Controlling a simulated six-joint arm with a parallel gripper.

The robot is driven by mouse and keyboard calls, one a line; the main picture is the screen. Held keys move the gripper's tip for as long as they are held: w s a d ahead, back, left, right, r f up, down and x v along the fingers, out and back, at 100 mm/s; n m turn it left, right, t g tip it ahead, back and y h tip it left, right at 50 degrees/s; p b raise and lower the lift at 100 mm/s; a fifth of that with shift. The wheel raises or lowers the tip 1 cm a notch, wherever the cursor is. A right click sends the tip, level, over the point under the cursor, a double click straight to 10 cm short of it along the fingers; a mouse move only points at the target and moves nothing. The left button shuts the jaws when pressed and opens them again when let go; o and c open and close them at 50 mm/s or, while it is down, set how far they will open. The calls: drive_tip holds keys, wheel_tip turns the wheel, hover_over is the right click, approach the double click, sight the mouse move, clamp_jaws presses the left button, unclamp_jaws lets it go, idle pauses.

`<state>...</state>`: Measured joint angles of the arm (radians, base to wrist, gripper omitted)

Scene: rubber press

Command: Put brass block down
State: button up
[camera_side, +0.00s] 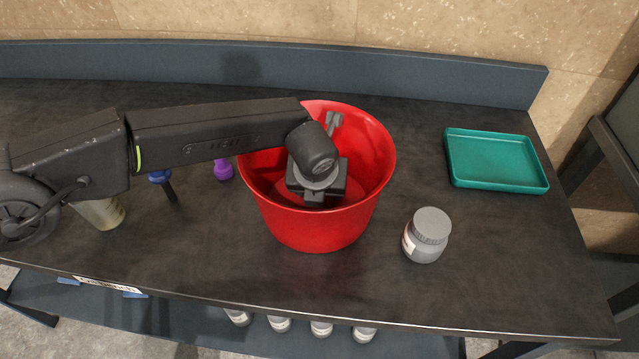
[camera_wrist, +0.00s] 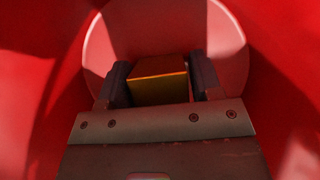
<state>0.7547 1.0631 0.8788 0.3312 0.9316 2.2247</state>
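The brass block (camera_wrist: 158,82) shows in the wrist view between the two fingers of my gripper (camera_wrist: 160,72). Both fingers sit close against its sides, and it looks held. My gripper (camera_side: 315,190) points down inside the red bucket (camera_side: 318,228) in the side view. The block is hidden there behind my gripper and the bucket wall. Red bucket wall surrounds the fingers in the wrist view, with the paler round bottom (camera_wrist: 225,45) beyond them. I cannot tell whether the block touches the bottom.
A grey lidded jar (camera_side: 427,236) stands right of the bucket, near the front of the dark table (camera_side: 480,290). A green tray (camera_side: 495,160) lies at the right. A purple object (camera_side: 223,169) and a blue-topped tool (camera_side: 165,184) lie left, below my arm.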

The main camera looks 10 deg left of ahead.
drive_tip(key=shift+o, duration=1.3)
drive_tip(key=shift+r, duration=0.1)
drive_tip(key=shift+s+r, duration=0.1)
drive_tip(key=shift+r, duration=0.25)
drive_tip(key=v, duration=1.1)
drive_tip(key=shift+r, duration=0.2)
